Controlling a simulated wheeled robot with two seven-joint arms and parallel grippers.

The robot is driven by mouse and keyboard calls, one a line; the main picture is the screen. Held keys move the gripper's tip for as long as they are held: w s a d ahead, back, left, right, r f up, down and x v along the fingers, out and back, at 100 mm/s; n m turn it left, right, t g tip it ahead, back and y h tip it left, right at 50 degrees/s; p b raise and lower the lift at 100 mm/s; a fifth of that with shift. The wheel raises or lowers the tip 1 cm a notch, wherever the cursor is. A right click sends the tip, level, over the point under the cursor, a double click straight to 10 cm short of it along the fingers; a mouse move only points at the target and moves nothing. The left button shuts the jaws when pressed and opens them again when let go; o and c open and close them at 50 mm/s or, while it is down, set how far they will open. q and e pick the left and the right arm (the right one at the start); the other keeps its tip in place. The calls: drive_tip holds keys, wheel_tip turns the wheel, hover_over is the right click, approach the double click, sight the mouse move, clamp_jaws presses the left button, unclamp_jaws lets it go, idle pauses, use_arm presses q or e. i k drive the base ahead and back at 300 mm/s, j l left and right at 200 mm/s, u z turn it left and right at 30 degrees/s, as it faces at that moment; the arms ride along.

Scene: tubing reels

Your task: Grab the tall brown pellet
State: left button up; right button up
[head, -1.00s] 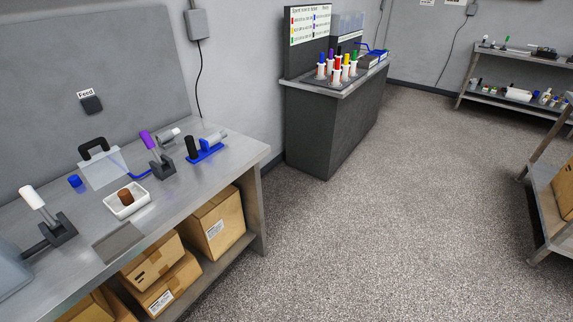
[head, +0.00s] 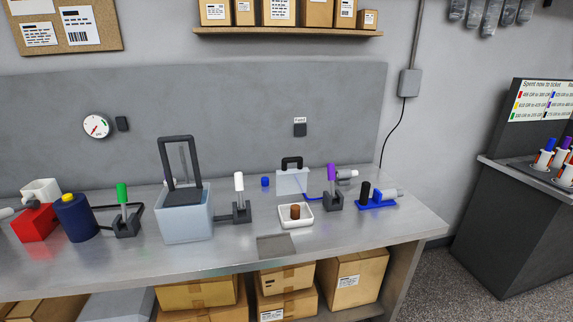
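A brown cylindrical pellet (head: 295,211) stands upright in a small white square tray (head: 284,222) on the metal workbench (head: 345,238). It is the only brown pellet I can make out. Neither of my grippers is in the head view.
Behind the tray stands a clear box with a black handle (head: 292,180). A white-handled lever (head: 240,197) is to the left, a purple-handled one (head: 332,186) to the right. A grey plate (head: 274,247) lies in front. Cardboard boxes (head: 354,277) sit below.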

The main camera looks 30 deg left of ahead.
sight(295, 209)
drive_tip(key=u, duration=0.95)
